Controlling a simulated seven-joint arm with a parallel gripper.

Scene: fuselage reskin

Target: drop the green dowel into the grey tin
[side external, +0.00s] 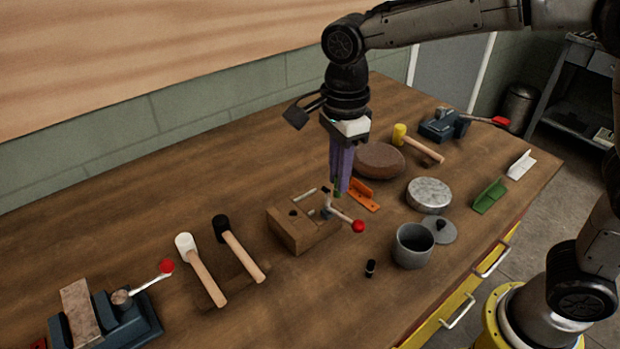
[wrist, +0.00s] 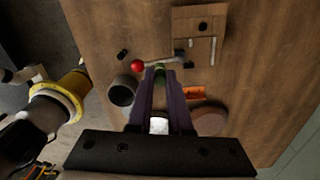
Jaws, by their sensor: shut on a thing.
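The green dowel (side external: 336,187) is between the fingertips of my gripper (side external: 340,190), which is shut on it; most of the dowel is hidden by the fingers. In the wrist view the dowel (wrist: 160,72) shows as a green patch at the tips of the purple fingers (wrist: 161,80). The fingers point down near the right end of the wooden block. I cannot tell the dowel's height above the block. The grey tin (side external: 413,248) stands open on the table, to the right of and nearer than my gripper. It also shows in the wrist view (wrist: 121,93), left of the fingers.
The wooden block (side external: 302,238) has a lever with a red knob (side external: 358,226) close to my fingertips. A grey lid (side external: 440,230) lies beside the tin. A small black dowel (side external: 370,268) stands left of it. An orange bracket (side external: 364,196) and brown disc (side external: 379,160) are behind.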

